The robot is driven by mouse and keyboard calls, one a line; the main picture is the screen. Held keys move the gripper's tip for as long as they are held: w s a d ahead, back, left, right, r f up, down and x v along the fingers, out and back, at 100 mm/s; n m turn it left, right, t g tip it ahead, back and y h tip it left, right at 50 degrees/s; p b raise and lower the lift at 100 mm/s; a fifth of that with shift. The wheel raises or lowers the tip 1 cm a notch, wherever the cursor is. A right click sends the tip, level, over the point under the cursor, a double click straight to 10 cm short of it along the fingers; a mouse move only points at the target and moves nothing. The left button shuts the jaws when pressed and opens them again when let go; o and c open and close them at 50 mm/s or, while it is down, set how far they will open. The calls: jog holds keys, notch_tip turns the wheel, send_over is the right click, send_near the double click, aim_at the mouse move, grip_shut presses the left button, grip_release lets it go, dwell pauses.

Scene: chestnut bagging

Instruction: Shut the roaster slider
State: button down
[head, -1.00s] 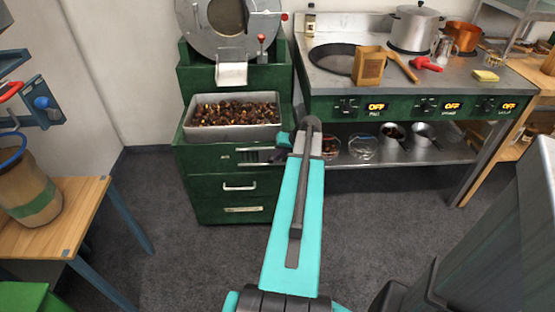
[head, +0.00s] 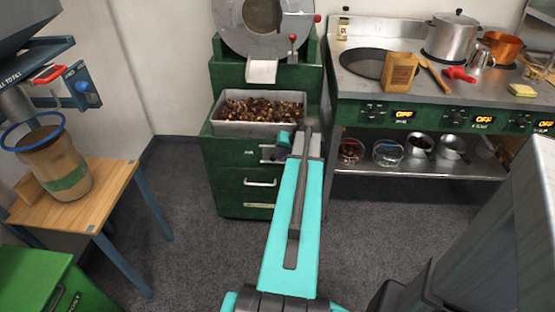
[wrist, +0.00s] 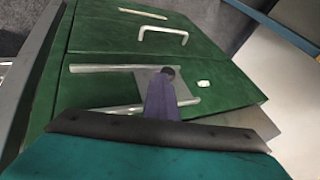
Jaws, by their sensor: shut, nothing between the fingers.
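The roaster is a green cabinet (head: 222,165) with a round grey drum front (head: 232,14) at the top, cut by the head view's upper edge. A short lever with a red knob (head: 293,38) stands at the drum's lower right, and another red knob (head: 317,18) sits further right. I cannot tell which part is the slider or whether it stands open. A white chute (head: 262,71) hangs over a metal tray (head: 226,129) of chestnuts. My gripper (wrist: 167,75) is shut and empty, seen against the green drawer fronts in the wrist view. My arm hides part of the cabinet's right side.
A steel counter (head: 410,84) with pots, a pan and a wooden box stands right of the roaster. At left, a wooden table (head: 105,205) holds a sack with a blue ring (head: 62,165) below a hopper with a red handle. Grey floor between them is clear.

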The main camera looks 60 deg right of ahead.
jog(key=shift+w, duration=0.1)
jog(key=s+d+f+v, duration=0.1)
jog(key=s+v, duration=0.1)
jog(key=v, duration=1)
jog(key=shift+s+d+r+p, duration=0.15)
jog(key=shift+s+d+p, duration=0.2)
jog(key=shift+d+p, duration=0.1)
dwell(0.3)
